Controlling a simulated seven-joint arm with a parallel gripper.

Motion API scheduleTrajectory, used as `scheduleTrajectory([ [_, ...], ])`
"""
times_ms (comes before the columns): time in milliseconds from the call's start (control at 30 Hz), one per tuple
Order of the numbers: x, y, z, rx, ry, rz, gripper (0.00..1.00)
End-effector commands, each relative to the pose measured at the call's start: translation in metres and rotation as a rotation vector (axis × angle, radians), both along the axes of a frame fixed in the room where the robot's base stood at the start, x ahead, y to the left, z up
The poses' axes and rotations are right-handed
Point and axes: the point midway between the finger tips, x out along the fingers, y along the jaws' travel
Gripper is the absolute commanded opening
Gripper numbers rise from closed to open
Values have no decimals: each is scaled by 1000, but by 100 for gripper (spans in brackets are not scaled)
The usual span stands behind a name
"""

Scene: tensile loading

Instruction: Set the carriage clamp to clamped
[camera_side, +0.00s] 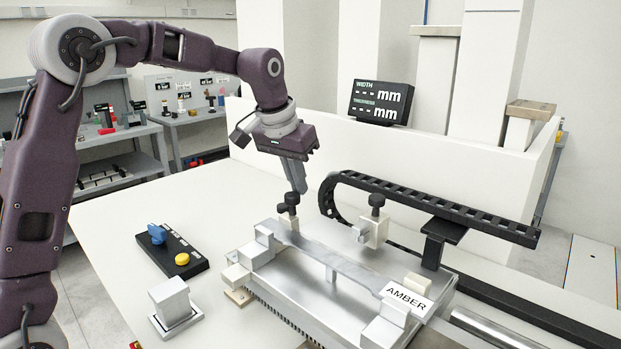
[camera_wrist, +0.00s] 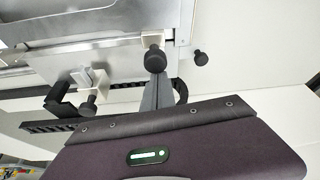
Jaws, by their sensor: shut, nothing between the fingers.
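My gripper (camera_side: 299,190) is shut and empty, pointing down just above a black knob (camera_side: 289,202) at the back left of the metal carriage (camera_side: 290,295). In the wrist view my gripper's fingers (camera_wrist: 156,78) reach toward a black knob (camera_wrist: 154,59); I cannot tell whether they touch it. Another black knob (camera_side: 377,203) stands on a white block (camera_side: 375,232) to the right. No label shows which part is the carriage clamp or its state. A flat metal strip (camera_side: 330,257) lies along the carriage, with a tag reading AMBER (camera_side: 407,297) at its right end.
A black control box (camera_side: 195,252) with a blue knob (camera_side: 157,234) and yellow button (camera_side: 182,259) lies left of the carriage. A black cable chain (camera_side: 430,203) runs behind it. A display (camera_side: 381,102) shows no width or thickness value.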

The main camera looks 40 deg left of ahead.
Motion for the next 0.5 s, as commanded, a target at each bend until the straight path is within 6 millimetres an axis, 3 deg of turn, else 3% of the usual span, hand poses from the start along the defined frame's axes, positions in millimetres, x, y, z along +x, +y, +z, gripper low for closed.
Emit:
scheduleTrajectory([
  [33,-9,-1,-6,-1,38,-1,0],
  [167,-8,0,-6,-1,38,-1,0],
  [267,3,1,-6,0,33,-1,0],
  [433,44,7,-2,2,8,-2,0],
  [500,35,5,20,2,1,-1,0],
])
